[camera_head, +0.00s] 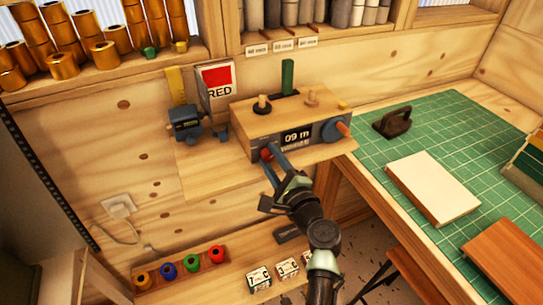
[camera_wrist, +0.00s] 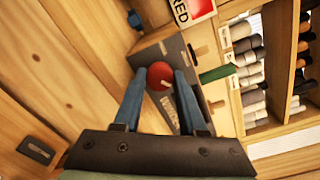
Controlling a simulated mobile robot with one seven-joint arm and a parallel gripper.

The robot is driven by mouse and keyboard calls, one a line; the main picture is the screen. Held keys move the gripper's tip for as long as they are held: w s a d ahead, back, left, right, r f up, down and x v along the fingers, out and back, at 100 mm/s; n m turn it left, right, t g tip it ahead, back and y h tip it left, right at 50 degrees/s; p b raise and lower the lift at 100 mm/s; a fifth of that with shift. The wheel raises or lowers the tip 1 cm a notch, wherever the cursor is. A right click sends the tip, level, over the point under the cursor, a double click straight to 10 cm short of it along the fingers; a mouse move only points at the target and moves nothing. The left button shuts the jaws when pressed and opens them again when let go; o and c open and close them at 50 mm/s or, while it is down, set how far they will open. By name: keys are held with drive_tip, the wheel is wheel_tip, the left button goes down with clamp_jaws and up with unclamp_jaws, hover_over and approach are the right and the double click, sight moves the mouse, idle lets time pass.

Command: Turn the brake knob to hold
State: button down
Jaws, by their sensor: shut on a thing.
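The brake knob is a round red knob on the front of a wooden machine (camera_head: 290,118) with a grey front panel, on a wooden shelf. In the wrist view the red knob (camera_wrist: 158,70) sits between the tips of my two blue fingers, with a pale pointer line on its face. My gripper (camera_head: 273,163) reaches up to the panel from below and is shut on the knob; its wrist view (camera_wrist: 158,88) shows one finger on each side. In the head view the fingers partly cover the knob (camera_head: 266,155). I cannot read a hold mark.
A display reading "09 m" (camera_head: 297,137) and a dark dial with an orange handle (camera_head: 342,129) are right of the knob. A red card marked RED (camera_head: 217,79) and a small dark device (camera_head: 185,122) stand left. A green cutting mat (camera_head: 440,135) covers the right table.

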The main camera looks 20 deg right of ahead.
drive_tip(key=shift+m, duration=0.7)
drive_tip(key=shift+f, duration=0.1)
drive_tip(key=shift+c, duration=2.3)
unclamp_jaws()
drive_tip(key=shift+s, duration=0.15)
